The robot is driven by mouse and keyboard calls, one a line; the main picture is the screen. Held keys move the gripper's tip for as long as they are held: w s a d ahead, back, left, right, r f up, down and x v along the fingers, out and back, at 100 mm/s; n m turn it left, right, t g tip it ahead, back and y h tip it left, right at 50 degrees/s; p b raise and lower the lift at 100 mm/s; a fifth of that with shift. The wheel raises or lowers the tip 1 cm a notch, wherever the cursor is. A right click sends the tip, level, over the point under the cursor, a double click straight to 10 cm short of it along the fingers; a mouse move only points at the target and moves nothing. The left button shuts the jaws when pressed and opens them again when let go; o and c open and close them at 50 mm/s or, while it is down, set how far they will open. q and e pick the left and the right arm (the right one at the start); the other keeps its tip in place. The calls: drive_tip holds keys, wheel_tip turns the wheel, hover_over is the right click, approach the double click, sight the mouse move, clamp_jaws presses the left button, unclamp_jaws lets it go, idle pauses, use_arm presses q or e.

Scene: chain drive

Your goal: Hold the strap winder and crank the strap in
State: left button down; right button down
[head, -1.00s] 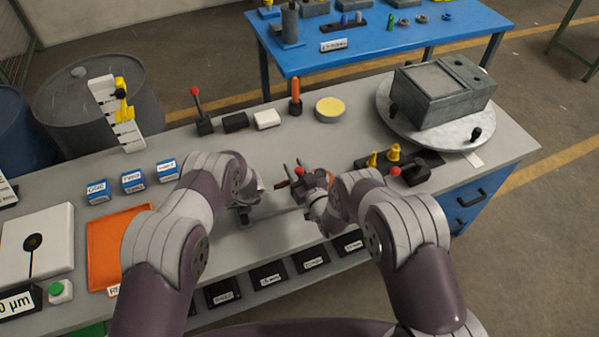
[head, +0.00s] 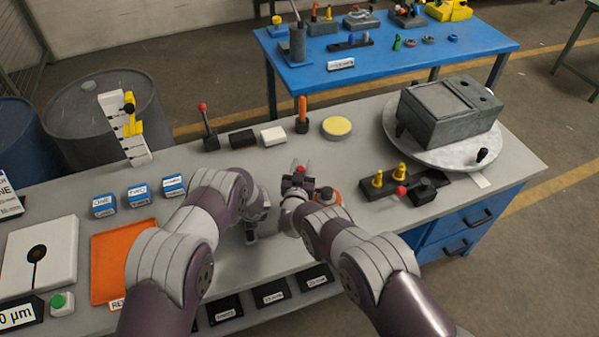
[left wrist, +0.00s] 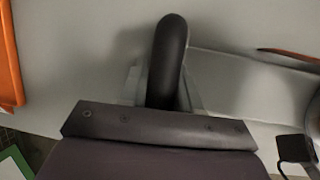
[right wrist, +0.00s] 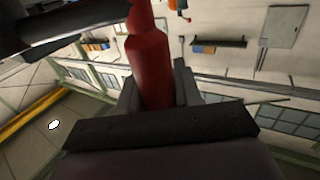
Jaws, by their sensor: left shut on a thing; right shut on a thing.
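My left gripper (left wrist: 165,92) is shut on a dark rounded handle (left wrist: 168,50), which seems to be the grip of the strap winder. In the head view the left gripper (head: 250,228) is low over the bench, partly behind its own arm. My right gripper (right wrist: 155,85) is shut on a red crank knob (right wrist: 148,55); the knob's red top (head: 300,168) shows in the head view between the fingers. An orange round part (head: 327,196) lies just right of the right gripper. An orange strip (left wrist: 288,52), possibly strap, shows in the left wrist view. Most of the winder is hidden.
A dark block with yellow knobs (head: 388,184) stands to the right. A grey box on a round turntable (head: 455,158) is behind it. An orange mat (head: 112,262) and blue boxes (head: 138,195) lie left. Black labelled bins (head: 272,294) line the front edge.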

drive_tip(key=w+d+m+g+h, duration=0.1)
drive_tip(key=w+d+m+h, duration=0.2)
drive_tip(key=d+h, duration=0.1)
drive_tip(key=shift+w+d, duration=0.25)
drive_tip(key=shift+d, duration=0.55)
drive_tip(key=shift+f+g+h, duration=0.1)
drive_tip(key=shift+g+h, duration=0.2)
drive_tip(key=shift+h, duration=0.1)
drive_tip(key=c, duration=0.9)
unclamp_jaws()
drive_tip(key=shift+o, duration=0.2)
drive_tip(key=shift+a, duration=0.1)
drive_tip(key=shift+s, duration=0.1)
